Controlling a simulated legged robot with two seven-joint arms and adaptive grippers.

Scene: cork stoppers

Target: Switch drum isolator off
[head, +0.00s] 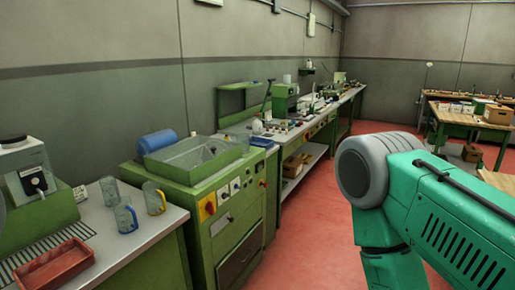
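A green cabinet machine (205,238) with an open tub (200,157) on top stands left of centre in the head view. A yellow plate with a red rotary knob (207,207) sits at the left of its sloped front panel; it looks like an isolator switch. Its knob position is too small to tell. Beside it are white plates with dark knobs (235,186). No label naming the drum isolator is readable. Neither of my grippers is in view. A teal and grey link of my arm fills the lower right, apart from the machine.
Left of the machine, a counter (150,232) holds glass mugs (126,218), a red tray (54,270) and a grey-green device (30,180). A blue cylinder (157,140) lies behind the tub. A long bench (310,125) runs beyond. Red floor (305,235) is clear to the machine's right.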

